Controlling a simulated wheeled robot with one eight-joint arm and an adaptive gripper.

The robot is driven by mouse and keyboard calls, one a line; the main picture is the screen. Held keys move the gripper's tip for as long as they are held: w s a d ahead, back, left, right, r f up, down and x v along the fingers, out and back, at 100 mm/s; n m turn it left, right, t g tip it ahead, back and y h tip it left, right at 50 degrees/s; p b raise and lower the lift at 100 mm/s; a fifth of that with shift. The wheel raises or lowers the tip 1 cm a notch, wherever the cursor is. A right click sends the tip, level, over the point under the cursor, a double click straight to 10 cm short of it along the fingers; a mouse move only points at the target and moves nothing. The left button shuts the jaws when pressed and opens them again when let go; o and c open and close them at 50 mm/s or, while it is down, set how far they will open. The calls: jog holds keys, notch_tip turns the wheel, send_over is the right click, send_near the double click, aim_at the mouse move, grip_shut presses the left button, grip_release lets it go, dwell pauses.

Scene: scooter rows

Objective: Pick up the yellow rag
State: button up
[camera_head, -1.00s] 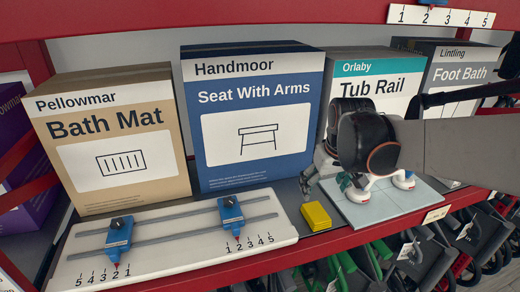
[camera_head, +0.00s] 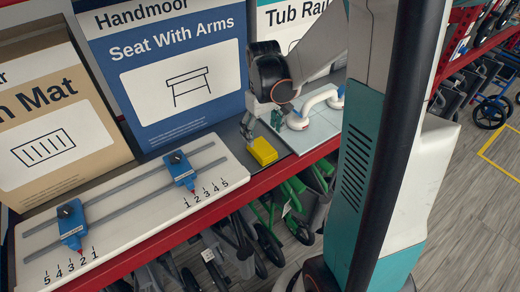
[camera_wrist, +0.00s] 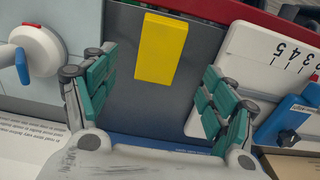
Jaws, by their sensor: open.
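The yellow rag (camera_head: 263,151) is a small folded block on the dark shelf, close to the red front edge. It lies between the white slider board and the pale tile panel. In the wrist view the rag (camera_wrist: 161,48) stands whole and uncovered, ahead of the fingertips and between their lines. My gripper (camera_head: 262,126) is just behind the rag in the head view, partly hidden by its own arm. In the wrist view my gripper (camera_wrist: 152,68) has its two green-padded fingers wide apart, with nothing between them.
The slider board (camera_head: 125,205) with blue sliders lies left of the rag. The tile panel (camera_head: 312,130) with a white suction handle (camera_head: 322,101) lies right. The Handmoor box (camera_head: 175,75) stands behind. A red shelf edge (camera_head: 200,222) runs in front, with walkers below.

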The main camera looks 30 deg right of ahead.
aim_at(262, 148)
jog(key=shift+f+b, duration=0.45)
jog(key=shift+f, duration=3)
jog(key=shift+c, duration=0.4)
jog(key=c, duration=1)
